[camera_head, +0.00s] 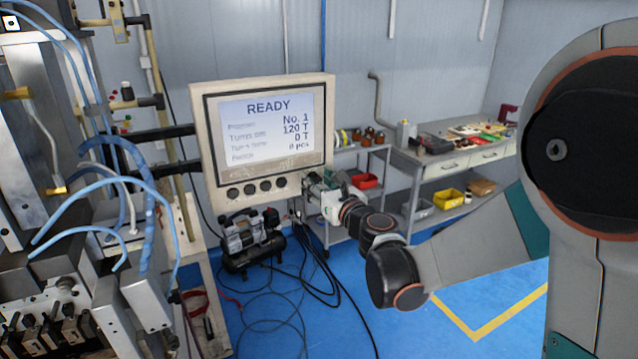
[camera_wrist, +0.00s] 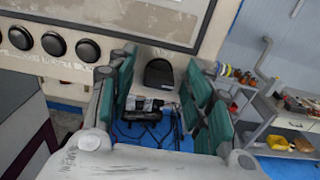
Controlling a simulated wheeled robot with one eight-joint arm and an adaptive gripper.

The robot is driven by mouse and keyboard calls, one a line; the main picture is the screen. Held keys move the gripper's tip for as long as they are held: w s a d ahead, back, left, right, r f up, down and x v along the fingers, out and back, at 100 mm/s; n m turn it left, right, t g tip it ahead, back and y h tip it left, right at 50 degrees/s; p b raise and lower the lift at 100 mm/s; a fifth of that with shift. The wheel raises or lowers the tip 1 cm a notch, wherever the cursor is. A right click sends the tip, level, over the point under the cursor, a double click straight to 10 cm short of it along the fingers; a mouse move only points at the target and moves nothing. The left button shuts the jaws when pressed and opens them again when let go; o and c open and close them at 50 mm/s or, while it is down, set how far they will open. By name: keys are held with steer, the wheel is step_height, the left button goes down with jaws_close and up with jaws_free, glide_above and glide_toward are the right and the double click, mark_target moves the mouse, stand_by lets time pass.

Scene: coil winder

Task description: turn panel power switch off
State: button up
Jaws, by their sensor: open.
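The control panel (camera_head: 262,140) has a cream frame and a lit screen (camera_head: 265,125) reading "READY". Several round dark knobs or buttons (camera_head: 249,189) sit in a row along its lower edge. Some show large at the upper left of the wrist view (camera_wrist: 53,44). I cannot tell which control is the power switch.
A black and silver compressor (camera_head: 250,238) stands on the blue floor below the panel, with loose cables (camera_head: 290,310) around it. The winder machine with blue hoses (camera_head: 70,200) fills the left. A workbench (camera_head: 440,155) with bins stands at the back right.

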steer(key=c, duration=1.1)
steer(key=shift+o, duration=0.3)
steer(key=shift+n, duration=0.3)
steer(key=n+b, duration=0.1)
steer(key=n, duration=0.3)
steer(key=shift+a, duration=0.1)
steer(key=n+b, duration=0.1)
steer(key=n, duration=0.3)
steer(key=shift+s+f+n, duration=0.1)
steer(key=shift+n, duration=0.3)
steer(key=n+b, duration=0.1)
steer(key=n, duration=0.3)
steer(key=shift+a+n, duration=0.1)
steer(key=shift+n, duration=0.2)
steer(key=shift+f+n+b, duration=0.15)
steer(key=shift+n+b, duration=0.2)
steer(key=shift+n, duration=1.55)
